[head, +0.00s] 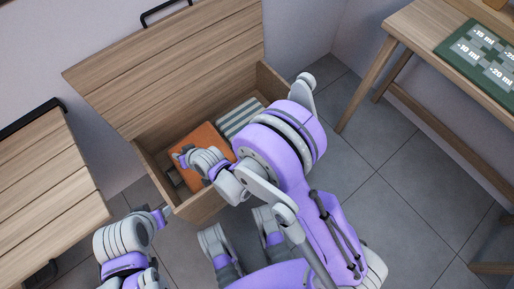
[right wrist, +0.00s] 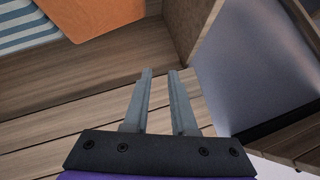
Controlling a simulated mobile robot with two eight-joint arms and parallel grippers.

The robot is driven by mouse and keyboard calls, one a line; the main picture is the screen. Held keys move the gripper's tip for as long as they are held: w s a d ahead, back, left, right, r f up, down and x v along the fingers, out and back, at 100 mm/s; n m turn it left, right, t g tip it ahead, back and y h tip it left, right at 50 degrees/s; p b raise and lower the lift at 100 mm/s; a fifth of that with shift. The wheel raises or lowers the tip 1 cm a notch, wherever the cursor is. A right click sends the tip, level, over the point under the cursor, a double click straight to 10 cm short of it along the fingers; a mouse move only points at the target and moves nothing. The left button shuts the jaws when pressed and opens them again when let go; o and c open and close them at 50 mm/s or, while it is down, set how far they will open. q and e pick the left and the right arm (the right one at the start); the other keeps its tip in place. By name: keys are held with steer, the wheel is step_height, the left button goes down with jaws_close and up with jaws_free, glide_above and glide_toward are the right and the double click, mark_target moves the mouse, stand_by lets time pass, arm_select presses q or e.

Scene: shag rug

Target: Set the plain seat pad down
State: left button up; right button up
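The plain orange seat pad (head: 207,139) lies inside the open wooden chest (head: 208,208), partly hidden by my right arm. It also shows at the top of the right wrist view (right wrist: 95,16). A blue-and-white striped pad (head: 238,116) lies beside it in the chest and shows at the top left of the wrist view (right wrist: 25,28). My right gripper (right wrist: 160,72) has its fingers slightly apart, with nothing between them, clear of the orange pad in the picture. My left gripper (head: 164,213) is near the chest's left corner; its fingers are too small to read.
The chest's slatted lid (head: 175,60) stands open behind it. A slatted wooden bench or table (head: 45,180) is at the left. A wooden table (head: 420,25) with a green printed mat (head: 480,55) is at the upper right. Grey floor tiles are clear at right.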

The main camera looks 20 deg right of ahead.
steer(key=s+d+r+g+h, duration=0.1)
steer(key=s+d+r+h, duration=0.15)
steer(key=d+r, duration=0.45)
steer(key=s+d+r+h, duration=0.1)
steer(key=s+d+r, duration=0.35)
steer(key=d, duration=0.55)
steer(key=s+d+r+m+g+h, duration=0.1)
steer(key=s+d+r+g, duration=0.1)
steer(key=s+d, duration=0.8)
steer(key=s+r, duration=0.1)
steer(key=s, duration=0.3)
steer(key=shift+d+r+h, duration=0.3)
steer(key=shift+h, duration=0.05)
